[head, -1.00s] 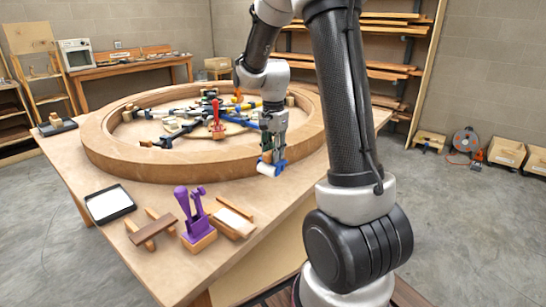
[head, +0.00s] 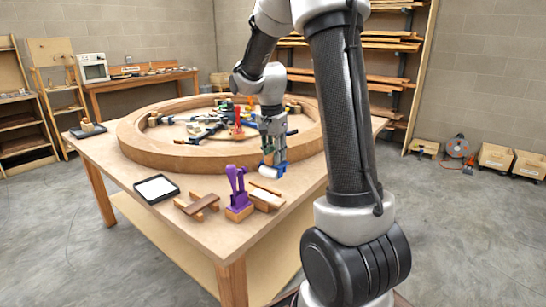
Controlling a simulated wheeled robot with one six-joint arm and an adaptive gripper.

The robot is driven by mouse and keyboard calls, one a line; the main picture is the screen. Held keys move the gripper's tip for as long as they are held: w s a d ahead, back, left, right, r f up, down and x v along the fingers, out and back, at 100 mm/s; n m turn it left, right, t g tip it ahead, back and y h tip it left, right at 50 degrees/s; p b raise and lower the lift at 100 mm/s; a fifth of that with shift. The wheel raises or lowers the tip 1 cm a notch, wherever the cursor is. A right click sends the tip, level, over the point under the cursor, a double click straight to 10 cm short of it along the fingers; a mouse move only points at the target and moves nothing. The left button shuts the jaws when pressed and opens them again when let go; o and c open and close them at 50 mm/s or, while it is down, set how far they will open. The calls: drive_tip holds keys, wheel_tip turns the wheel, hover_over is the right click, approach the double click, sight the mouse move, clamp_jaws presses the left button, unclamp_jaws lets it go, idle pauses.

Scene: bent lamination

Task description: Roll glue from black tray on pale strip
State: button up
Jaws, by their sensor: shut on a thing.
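My gripper (head: 272,150) points down near the front right of the large wooden ring and is shut on a blue-framed roller (head: 282,168). The roller's white sleeve (head: 271,171) hangs low over the table; I cannot tell whether it touches. The black tray (head: 142,195), with a white layer inside, lies flat at the table's left front, well apart from the roller. A pale strip (head: 264,202) lies on a small wooden stand at the front, a little nearer than the roller.
A purple tool on a wooden block (head: 238,208) stands beside the strip. Crossed wooden pieces (head: 200,206) lie between it and the tray. The wooden ring (head: 170,151) holds several clamps and fills the table's back. A second dark tray (head: 87,131) sits far left.

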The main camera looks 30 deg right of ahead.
drive_tip(key=shift+f, duration=2.95)
